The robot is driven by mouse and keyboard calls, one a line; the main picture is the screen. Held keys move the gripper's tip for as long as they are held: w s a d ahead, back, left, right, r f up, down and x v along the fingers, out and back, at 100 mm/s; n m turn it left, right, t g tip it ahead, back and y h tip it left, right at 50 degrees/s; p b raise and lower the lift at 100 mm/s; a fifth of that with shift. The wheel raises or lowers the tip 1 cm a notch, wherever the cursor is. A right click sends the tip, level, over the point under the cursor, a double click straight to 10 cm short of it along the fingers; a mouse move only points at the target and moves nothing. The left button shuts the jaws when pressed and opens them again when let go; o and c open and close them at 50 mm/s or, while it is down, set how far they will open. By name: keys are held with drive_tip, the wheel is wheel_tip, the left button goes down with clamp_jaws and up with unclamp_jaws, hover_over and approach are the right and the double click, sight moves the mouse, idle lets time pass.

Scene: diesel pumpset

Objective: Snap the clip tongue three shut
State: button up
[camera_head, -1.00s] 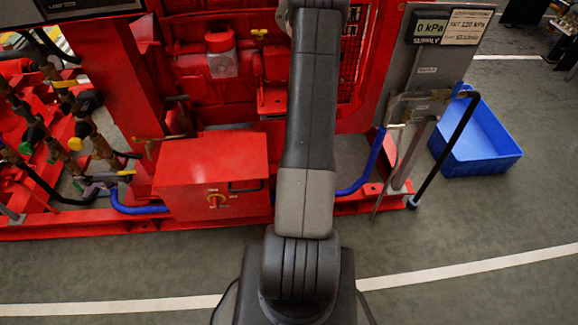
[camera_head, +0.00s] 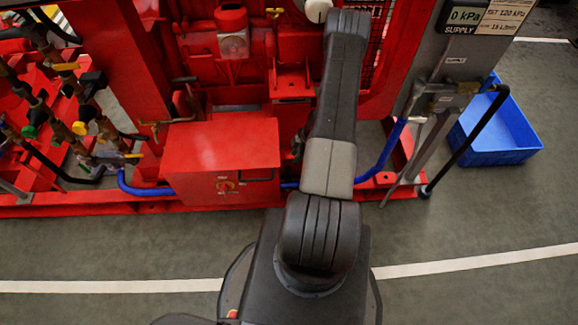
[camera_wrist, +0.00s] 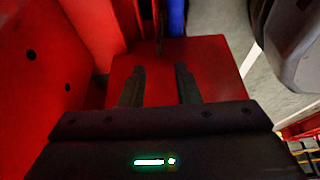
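I cannot make out clip tongue three in either view. In the wrist view my gripper (camera_wrist: 159,80) is open and empty, its two dark fingers apart over a flat red surface (camera_wrist: 215,65). A thin dark upright piece shows just beyond the gap between the fingers; I cannot tell what it is. In the head view my gripper is hidden behind my own arm, which reaches toward the red pumpset (camera_head: 225,75).
A red box (camera_head: 220,150) with a rotary switch stands at the pumpset's front. Blue hose (camera_head: 385,150) runs along the base. A blue crate (camera_head: 500,135) stands right. A red panel (camera_wrist: 35,85) is close on the wrist view's left. Grey floor in front is clear.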

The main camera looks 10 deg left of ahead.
sight(288, 172)
drive_tip(key=b+x, duration=0.1)
drive_tip(key=x, duration=0.6)
drive_tip(key=shift+a+f, duration=0.1)
drive_tip(key=shift+f, duration=0.15)
